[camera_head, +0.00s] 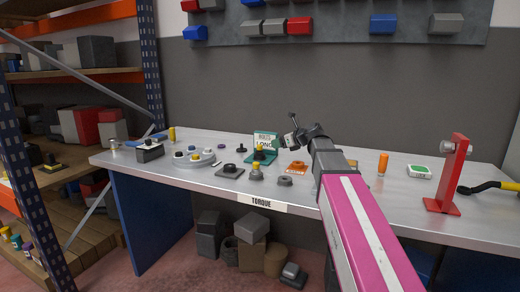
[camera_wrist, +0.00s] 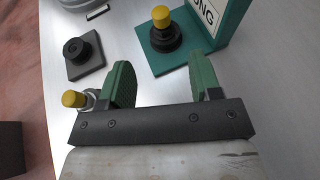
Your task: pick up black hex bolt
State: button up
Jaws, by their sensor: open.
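My gripper (camera_head: 291,131) is above the middle of the metal workbench (camera_head: 330,195). In the wrist view its green-padded fingers (camera_wrist: 161,80) stand apart with nothing between them. A black part with a round top sits on a dark square pad (camera_head: 230,172) left of my gripper; in the wrist view this black part (camera_wrist: 76,49) is up and left of the fingers. A teal stand (camera_wrist: 220,40) beyond the fingers holds a black part with a yellow cap (camera_wrist: 161,25). I cannot tell for certain which black part is the hex bolt.
A grey yellow-topped part (camera_head: 256,173) is partly hidden by the left finger in the wrist view. A grey nut-like piece (camera_head: 285,180), an orange block (camera_head: 296,168), a round tray (camera_head: 194,160) and a red stand (camera_head: 448,175) are on the bench.

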aim_at(263, 155)
jog(key=x, duration=1.1)
jog(key=shift+d, duration=0.1)
grip_shut()
